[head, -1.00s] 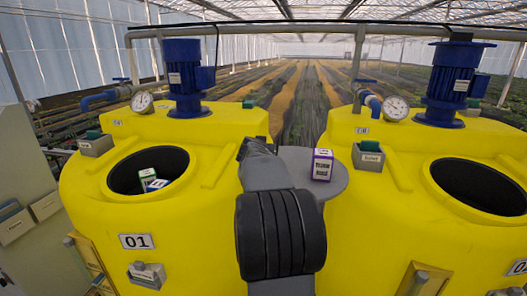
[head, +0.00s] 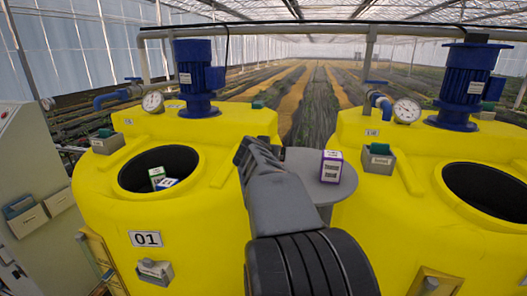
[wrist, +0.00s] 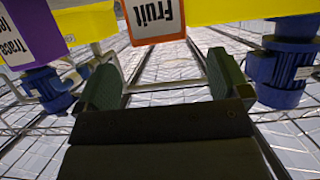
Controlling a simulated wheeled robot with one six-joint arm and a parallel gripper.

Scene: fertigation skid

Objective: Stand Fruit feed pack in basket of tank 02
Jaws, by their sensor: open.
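The Fruit feed pack (wrist: 155,20), white with an orange border, shows upside down at the top of the wrist view. It lies ahead of my gripper (wrist: 163,80), between the lines of the two spread fingers, and they are not closed on it. In the head view my gripper (head: 246,152) is at the left edge of the grey round table, and the Fruit pack is hidden there behind my arm. The right yellow tank (head: 370,225) has a dark round opening (head: 490,195); its basket and number plate are not visible.
A purple-and-white pack (head: 331,166) stands on the grey round table (head: 308,180) and also shows in the wrist view (wrist: 35,35). The left tank, marked 01 (head: 146,239), holds a green pack (head: 156,178) and a blue pack. Blue motors and gauges rise behind both openings.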

